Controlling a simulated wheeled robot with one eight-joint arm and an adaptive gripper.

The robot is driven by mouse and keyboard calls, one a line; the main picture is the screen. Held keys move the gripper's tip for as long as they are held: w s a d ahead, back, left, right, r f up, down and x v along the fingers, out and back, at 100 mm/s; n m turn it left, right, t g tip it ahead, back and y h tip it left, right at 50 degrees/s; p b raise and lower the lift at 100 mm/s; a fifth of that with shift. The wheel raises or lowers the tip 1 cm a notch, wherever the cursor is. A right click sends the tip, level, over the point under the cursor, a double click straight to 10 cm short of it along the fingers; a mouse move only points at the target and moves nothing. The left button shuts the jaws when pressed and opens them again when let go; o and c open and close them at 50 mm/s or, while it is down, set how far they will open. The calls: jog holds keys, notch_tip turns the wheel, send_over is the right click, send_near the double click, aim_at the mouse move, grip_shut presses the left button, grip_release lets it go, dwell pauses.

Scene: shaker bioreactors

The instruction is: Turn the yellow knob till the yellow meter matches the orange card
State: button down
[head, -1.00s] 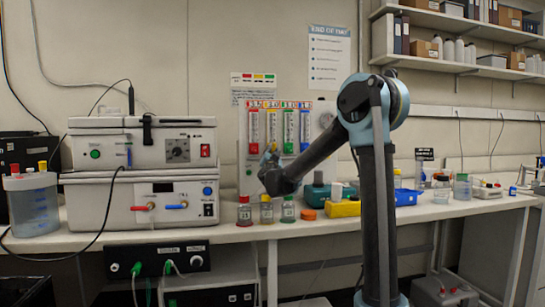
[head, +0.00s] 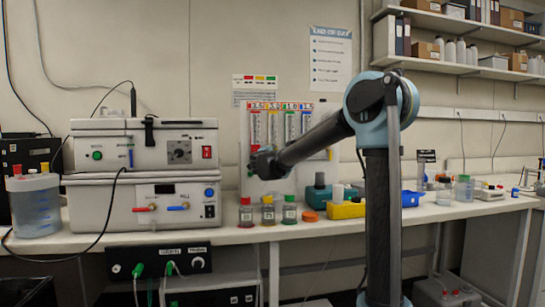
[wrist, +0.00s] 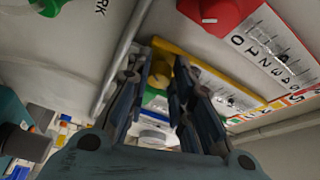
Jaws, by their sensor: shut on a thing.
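The yellow knob (wrist: 160,76) is between my gripper's fingertips (wrist: 163,72) in the wrist view, and my gripper is shut on it. The fingers partly hide the knob. In the head view my gripper (head: 262,163) is in front of the lower part of the white meter panel (head: 326,172). The yellow meter (wrist: 229,93) runs away from the knob, with its lower part behind a finger. An orange card (wrist: 278,104) shows at its far end. I cannot read its number or the meter's level.
A red knob (wrist: 218,12) and its numbered scale sit beside the yellow meter. Red, yellow and green-capped bottles stand on the bench below the panel, including the red-capped one (head: 246,213). Stacked devices (head: 100,205) stand left.

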jog(key=shift+d+m, duration=0.15)
jog(key=shift+m, duration=0.15)
jog(key=c, duration=1.4)
grip_release()
